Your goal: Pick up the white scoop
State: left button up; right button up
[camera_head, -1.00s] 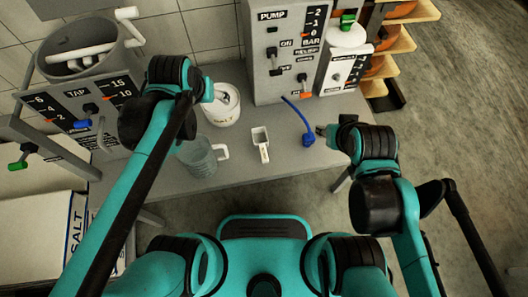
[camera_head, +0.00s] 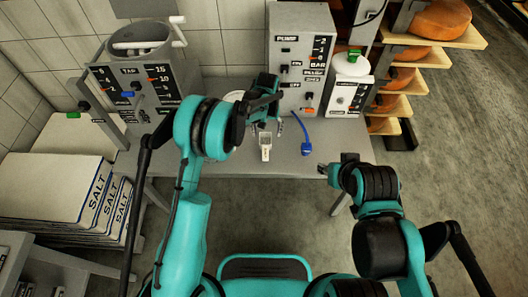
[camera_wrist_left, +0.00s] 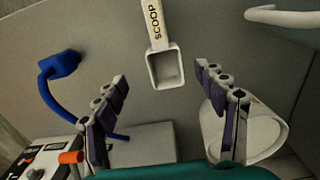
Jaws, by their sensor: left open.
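The white scoop (camera_head: 265,143) lies on the grey table near its front middle in the head view. In the left wrist view the scoop (camera_wrist_left: 165,68) shows its square bowl towards me and its handle, marked SCOOP, pointing away to the top. My left gripper (camera_head: 265,121) is open and empty, just behind and above the scoop. In the left wrist view its fingers (camera_wrist_left: 161,78) stand apart on either side of the bowl's near end, with no visible contact. My right gripper (camera_head: 324,168) is at the table's front right edge, away from the scoop; its jaw opening is too small to tell.
A blue hose end (camera_head: 306,147) lies right of the scoop. The pump box (camera_head: 298,50) stands behind it. A white tub (camera_wrist_left: 255,135) is close beside one left finger. Salt bags (camera_head: 60,185) are stacked at left.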

aim_at(265, 143)
pick_arm(q)
notch_tip(265, 143, down, 3)
jog(key=shift+f+b, duration=0.1)
jog(key=shift+b, duration=0.45)
jog(key=f, duration=0.1)
jog(key=f+b, duration=0.1)
jog(key=f, duration=0.1)
jog(key=f+b, duration=0.1)
jog(key=shift+s+a+f, duration=0.15)
jog(key=shift+s+a, duration=0.1)
jog(key=shift+s, duration=0.1)
jog(key=shift+f, duration=0.35)
jog(key=shift+r, duration=0.1)
jog(key=shift+c, duration=1.3)
jog(key=c, duration=1)
